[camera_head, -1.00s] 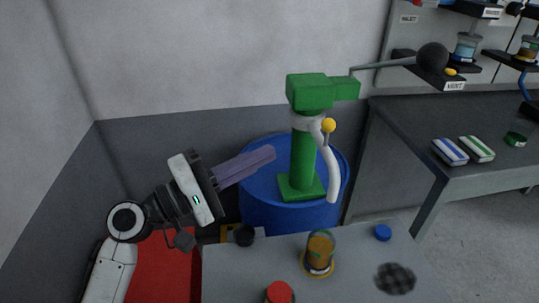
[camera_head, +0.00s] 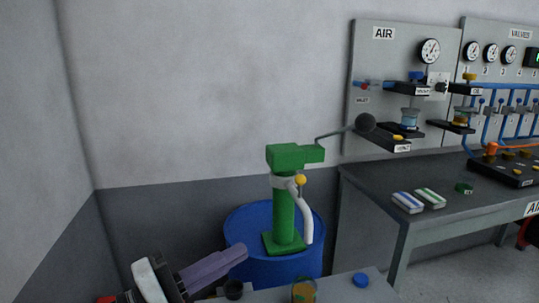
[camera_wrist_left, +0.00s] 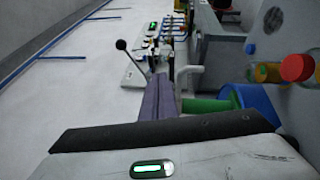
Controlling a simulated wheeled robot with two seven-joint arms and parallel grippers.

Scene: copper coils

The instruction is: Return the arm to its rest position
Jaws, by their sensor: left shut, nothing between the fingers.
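My left gripper (camera_head: 240,250) shows at the bottom left of the head view, its purple-grey fingers together and empty. The fingers point right and slightly up, towards the blue drum, and I cannot tell the gap between them. In the left wrist view the shut fingers (camera_wrist_left: 158,98) stand in the middle, with nothing held. Most of the left arm is below the head view's lower edge. My right gripper is in neither view.
A green hand pump (camera_head: 284,210) stands on the blue drum (camera_head: 240,222), right of the gripper. A grey cart top (camera_head: 335,290) holds a jar (camera_head: 304,290) and a blue cap (camera_head: 361,280). A dark workbench (camera_head: 370,180) stands at right, below wall panels.

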